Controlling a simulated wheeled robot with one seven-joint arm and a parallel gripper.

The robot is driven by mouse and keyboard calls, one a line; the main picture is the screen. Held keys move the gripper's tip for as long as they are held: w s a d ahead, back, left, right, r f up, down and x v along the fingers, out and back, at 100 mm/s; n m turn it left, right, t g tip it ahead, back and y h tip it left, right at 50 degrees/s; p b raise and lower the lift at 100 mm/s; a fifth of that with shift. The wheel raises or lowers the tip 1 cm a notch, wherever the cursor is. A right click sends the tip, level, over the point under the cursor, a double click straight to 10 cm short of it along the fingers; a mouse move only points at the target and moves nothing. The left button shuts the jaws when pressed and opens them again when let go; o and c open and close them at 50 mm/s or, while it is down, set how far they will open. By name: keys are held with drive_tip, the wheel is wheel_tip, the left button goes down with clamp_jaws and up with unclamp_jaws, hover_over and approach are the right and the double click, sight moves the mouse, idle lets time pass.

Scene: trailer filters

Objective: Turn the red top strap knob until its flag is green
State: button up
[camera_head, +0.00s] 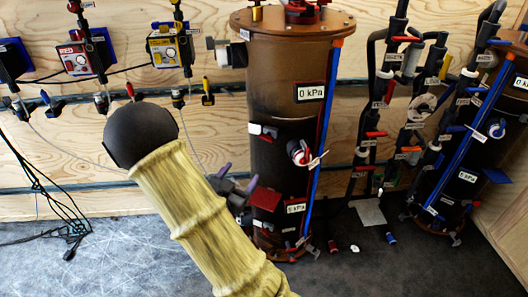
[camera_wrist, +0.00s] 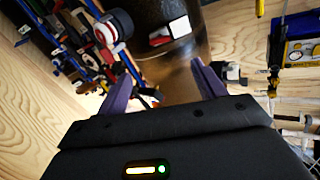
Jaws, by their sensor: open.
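A tall brown filter tank (camera_head: 285,95) stands in the middle of the head view. A red knob-like part (camera_head: 303,12) sits on its top, cut by the picture's edge. A dark red plate (camera_head: 265,198) sticks out low on the tank's front; I cannot tell which part is the knob's flag. My gripper (camera_head: 238,177), with purple fingers, is beside the tank's lower left, partly behind my arm. In the wrist view its fingers (camera_wrist: 165,72) are spread, with nothing between them but the tank surface beyond. A round red and white part (camera_wrist: 113,27) shows above the left finger.
A second brown tank (camera_head: 462,130) stands at the right, with black pipes and red-handled valves (camera_head: 377,134) between the tanks. Yellow and red boxes (camera_head: 170,48) hang on the plywood wall at left. Black cables (camera_head: 65,215) lie on the grey floor, which is mostly clear at front left.

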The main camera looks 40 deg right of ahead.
sight(265, 140)
drive_tip(key=shift+r, duration=0.1)
drive_tip(key=shift+d, duration=0.1)
drive_tip(key=x, duration=1.7)
drive_tip(key=shift+s+d+r, duration=0.1)
drive_tip(key=shift+d+r, duration=0.05)
drive_tip(key=shift+d, duration=0.1)
drive_tip(key=shift+a, duration=0.1)
drive_tip(key=c, duration=1)
